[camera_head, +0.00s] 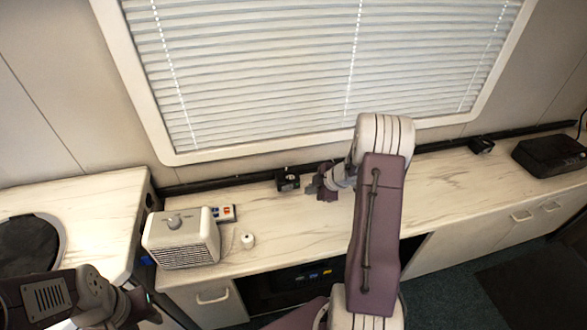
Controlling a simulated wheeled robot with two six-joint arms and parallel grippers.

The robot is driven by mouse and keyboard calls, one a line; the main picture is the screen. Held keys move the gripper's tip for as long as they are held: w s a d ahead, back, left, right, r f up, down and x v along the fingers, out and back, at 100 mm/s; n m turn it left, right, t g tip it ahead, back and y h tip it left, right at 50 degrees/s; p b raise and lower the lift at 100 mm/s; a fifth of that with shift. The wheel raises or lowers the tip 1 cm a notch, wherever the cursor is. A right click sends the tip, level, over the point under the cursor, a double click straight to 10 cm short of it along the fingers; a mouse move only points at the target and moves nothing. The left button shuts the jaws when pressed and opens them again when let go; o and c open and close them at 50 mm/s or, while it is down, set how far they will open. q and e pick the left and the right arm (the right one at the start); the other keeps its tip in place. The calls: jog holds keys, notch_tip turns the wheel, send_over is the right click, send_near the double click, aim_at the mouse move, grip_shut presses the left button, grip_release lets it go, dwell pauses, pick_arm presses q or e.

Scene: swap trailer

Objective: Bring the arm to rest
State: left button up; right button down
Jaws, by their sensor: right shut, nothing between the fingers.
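My right arm reaches up across the middle of the view, over the marble-patterned counter (280,222). My right gripper (312,188) is at the end of that arm, pointing left above the counter near its back edge. It is shut and empty, just to the right of a small black device (287,181) and apart from it as far as I can tell. My left arm shows at the lower left, with its dark forearm and wrist; its gripper fingers are not visible.
A white heater-like box (182,240) with a knob stands on the counter's left end. Beside it are a small white cylinder (248,241) and a panel with coloured switches (222,213). A black box (550,155) sits at the far right. The counter between is mostly clear.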

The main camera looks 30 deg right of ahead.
jog(key=shift+a, duration=0.1)
jog(key=w+a+r+n+t, duration=0.2)
jog(key=w+a+r, duration=0.3)
jog(key=a+r, duration=0.8)
jog(key=s+a+r+m+h+p, duration=0.1)
jog(key=s+a+r+m, duration=0.1)
jog(key=s+a+m, duration=0.25)
jog(key=s+f+m+g, duration=0.3)
jog(key=s+m+g, duration=0.1)
jog(key=s, duration=0.6)
jog(key=s+f+m+g+h, duration=0.1)
jog(key=s+f+m+g, duration=0.2)
jog(key=s+m, duration=0.3)
jog(key=s+f, duration=0.1)
jog(key=s, duration=0.3)
jog(key=shift+s+a+f+g, duration=0.2)
jog(key=shift+s+a+g, duration=0.15)
jog(key=shift+s+g, duration=0.05)
